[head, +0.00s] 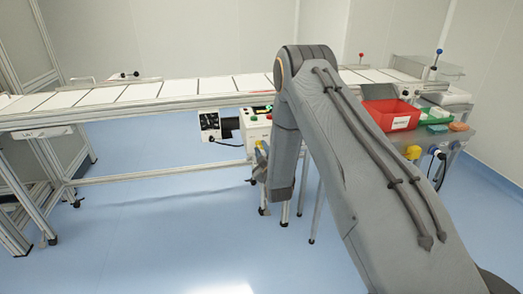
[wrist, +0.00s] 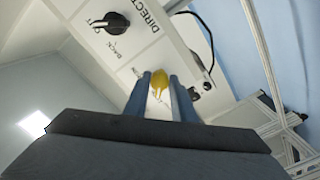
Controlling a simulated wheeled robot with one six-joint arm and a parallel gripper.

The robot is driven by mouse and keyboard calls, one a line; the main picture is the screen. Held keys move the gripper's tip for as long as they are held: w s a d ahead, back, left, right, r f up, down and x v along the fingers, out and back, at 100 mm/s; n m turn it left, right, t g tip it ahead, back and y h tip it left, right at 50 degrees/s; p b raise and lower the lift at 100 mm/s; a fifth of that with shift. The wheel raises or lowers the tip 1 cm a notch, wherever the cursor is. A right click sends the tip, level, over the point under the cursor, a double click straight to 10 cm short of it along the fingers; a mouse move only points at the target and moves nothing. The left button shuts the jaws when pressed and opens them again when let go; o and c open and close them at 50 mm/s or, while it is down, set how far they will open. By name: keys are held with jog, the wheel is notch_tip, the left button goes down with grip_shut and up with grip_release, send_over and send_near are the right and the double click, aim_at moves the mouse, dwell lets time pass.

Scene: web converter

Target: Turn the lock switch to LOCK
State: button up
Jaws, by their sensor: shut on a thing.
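The white control box (head: 257,130) hangs below the conveyor in the head view. Its panel (wrist: 165,50) fills the upper part of the wrist view, seen tilted. A yellow switch handle (wrist: 158,82), which I take for the lock switch, sits between the two blue-grey fingers of my gripper (wrist: 162,88). The fingers are shut on it. Lettering beside it is partly covered by the fingers, so I cannot read which position it points to. In the head view my gripper (head: 262,160) is small at the box front and my arm hides part of that area.
A black rotary knob (wrist: 111,22) with a BACK label is on the same panel. A black cable (wrist: 205,30) curves beside the panel. The conveyor (head: 150,92) runs above the box. A red bin (head: 391,115) stands on the right bench. The blue floor (head: 150,230) at left is clear.

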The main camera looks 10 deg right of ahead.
jog(key=o, duration=1)
jog(key=s, duration=0.8)
jog(key=shift+b, duration=0.3)
jog(key=shift+w, duration=0.1)
